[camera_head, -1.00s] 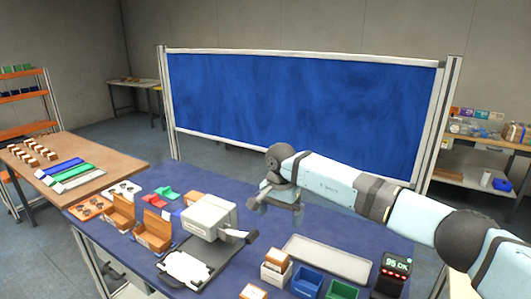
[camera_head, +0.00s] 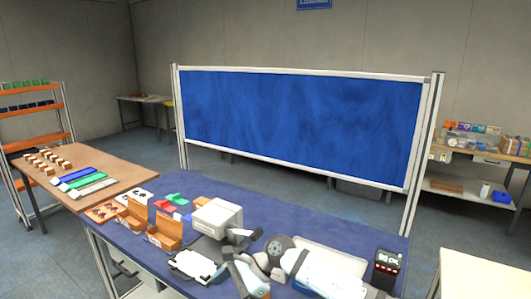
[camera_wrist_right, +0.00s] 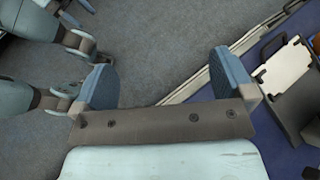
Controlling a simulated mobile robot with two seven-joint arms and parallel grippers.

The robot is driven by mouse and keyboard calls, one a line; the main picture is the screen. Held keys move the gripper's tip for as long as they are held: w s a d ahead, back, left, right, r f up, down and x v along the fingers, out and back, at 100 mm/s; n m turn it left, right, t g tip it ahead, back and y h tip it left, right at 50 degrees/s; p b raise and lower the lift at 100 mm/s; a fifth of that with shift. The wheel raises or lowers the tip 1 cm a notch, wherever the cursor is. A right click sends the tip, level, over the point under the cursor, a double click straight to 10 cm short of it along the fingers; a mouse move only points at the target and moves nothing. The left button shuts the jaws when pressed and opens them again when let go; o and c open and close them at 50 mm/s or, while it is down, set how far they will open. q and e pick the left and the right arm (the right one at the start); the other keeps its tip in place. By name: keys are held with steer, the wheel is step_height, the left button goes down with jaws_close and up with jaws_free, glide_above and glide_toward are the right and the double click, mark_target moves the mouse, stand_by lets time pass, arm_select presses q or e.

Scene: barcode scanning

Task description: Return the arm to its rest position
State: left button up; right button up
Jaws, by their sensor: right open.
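My right arm (camera_head: 325,272) is pale blue with dark joints and comes in at the bottom of the head view. It is folded low over the front edge of the blue table (camera_head: 290,215). My right gripper (camera_wrist_right: 165,82) is open and empty in the right wrist view. In the head view the gripper shows only in part at the bottom. My left gripper is not recognisable in either view.
A grey-white machine (camera_head: 217,217) stands on the table, with a white plate (camera_head: 190,264) in front of it, left of my arm. Orange boxes (camera_head: 165,232) stand further left. A black display device (camera_head: 387,268) stands at the right. A blue partition (camera_head: 300,120) stands behind.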

steer(key=s+a+m+y, duration=0.3)
steer(key=s+m+y, duration=0.3)
steer(key=s+d+f+n+t+h, duration=0.35)
steer(key=d+n+t, duration=0.3)
steer(key=n, duration=0.35)
steer(key=s+d+f+n+t+h, duration=0.2)
steer(key=d+f+n+t, duration=0.35)
steer(key=d+n, duration=0.35)
steer(key=s+d+f+n+t+h, duration=0.25)
steer(key=d+n+t, duration=0.4)
steer(key=n, duration=0.55)
arm_select(q)
steer(key=shift+s, duration=0.35)
arm_select(e)
steer(key=s+d+f+m+g+h, duration=0.4)
steer(key=s+d+f+m, duration=0.5)
steer(key=s, duration=0.4)
steer(key=shift+d+f+m+h, duration=0.3)
steer(key=shift+m+h, duration=0.2)
steer(key=shift+m, duration=0.2)
